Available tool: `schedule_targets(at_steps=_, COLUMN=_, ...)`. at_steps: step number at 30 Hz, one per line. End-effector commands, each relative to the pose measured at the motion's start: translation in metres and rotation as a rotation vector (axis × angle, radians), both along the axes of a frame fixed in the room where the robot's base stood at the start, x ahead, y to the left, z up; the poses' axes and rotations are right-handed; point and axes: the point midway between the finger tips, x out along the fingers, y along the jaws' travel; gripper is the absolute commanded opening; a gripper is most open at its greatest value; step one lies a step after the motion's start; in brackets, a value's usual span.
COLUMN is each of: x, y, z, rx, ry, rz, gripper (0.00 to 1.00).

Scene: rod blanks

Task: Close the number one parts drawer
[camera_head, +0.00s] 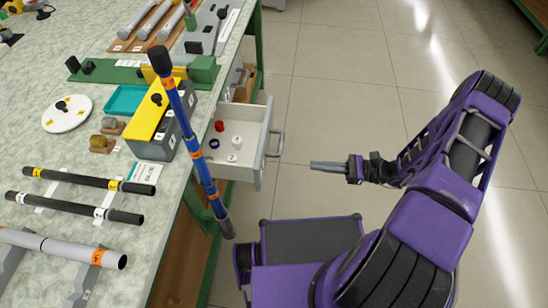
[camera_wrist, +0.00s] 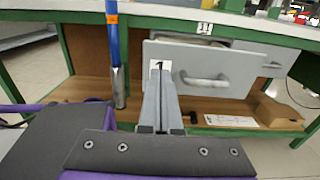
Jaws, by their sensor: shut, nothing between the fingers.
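The light grey parts drawer (camera_head: 262,158) stands pulled out from under the bench, with a red part, a dark blue ring and white parts inside. Its front panel also shows in the wrist view (camera_wrist: 245,66), with a bar handle (camera_wrist: 204,81) and a white label that appears to read 1, partly behind my fingers. My gripper (camera_head: 313,165) is shut and empty, to the right of the drawer front and apart from it in the head view. In the wrist view my fingers (camera_wrist: 158,76) point at the front panel, left of the handle.
A blue rod with a black top (camera_head: 190,130) stands at the bench edge beside the drawer, left of my fingers in the wrist view. The bench top (camera_head: 60,155) holds black rods, a yellow-topped grey box and a teal tray. The floor (camera_head: 335,90) right of the drawer is clear.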

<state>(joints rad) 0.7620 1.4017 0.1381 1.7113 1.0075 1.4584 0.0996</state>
Motion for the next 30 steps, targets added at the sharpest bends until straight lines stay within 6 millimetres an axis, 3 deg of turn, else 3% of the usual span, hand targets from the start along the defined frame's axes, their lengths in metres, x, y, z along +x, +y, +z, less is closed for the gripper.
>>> schedule_targets(at_steps=8, x=0.003, y=0.025, z=0.001, rx=0.017, ry=-0.004, rz=-0.006, gripper=0.0)
schedule_targets(at_steps=21, x=0.02, y=0.113, z=0.0, rx=0.014, ry=-0.004, rz=-0.006, gripper=0.0)
schedule_targets(at_steps=30, x=0.026, y=0.138, z=0.0, rx=0.012, ry=-0.004, rz=-0.009, gripper=0.0)
